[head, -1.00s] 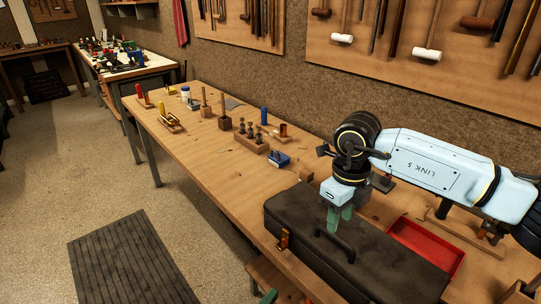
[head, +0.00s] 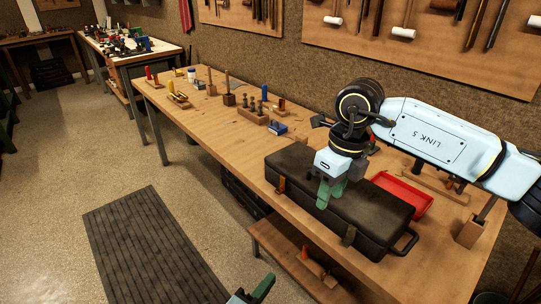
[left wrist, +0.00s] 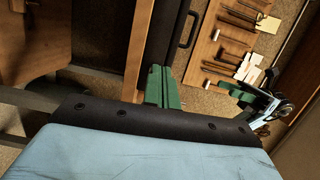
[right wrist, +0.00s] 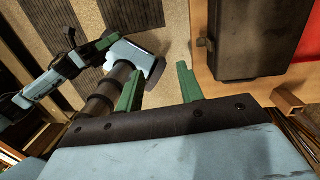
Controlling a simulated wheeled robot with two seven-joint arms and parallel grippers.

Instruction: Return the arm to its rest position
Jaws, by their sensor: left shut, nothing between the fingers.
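My right gripper (head: 331,196) hangs in front of the dark case in the head view, fingers downward. In the right wrist view its two green fingers (right wrist: 158,88) stand apart with nothing between them. My left gripper (head: 264,287) shows only partly at the bottom edge of the head view. In the left wrist view its green fingers (left wrist: 162,85) are together and empty. The dark case (head: 378,208) lies closed on the workbench, with latches along its front and a handle at its right end. It also shows in the right wrist view (right wrist: 260,40).
The wooden workbench (head: 215,125) carries a red tray (head: 411,198) behind the case and several small tools on stands further left. A lower shelf (head: 290,262) sits below the bench front. The floor left of the bench is open, with a dark ribbed mat (head: 150,250).

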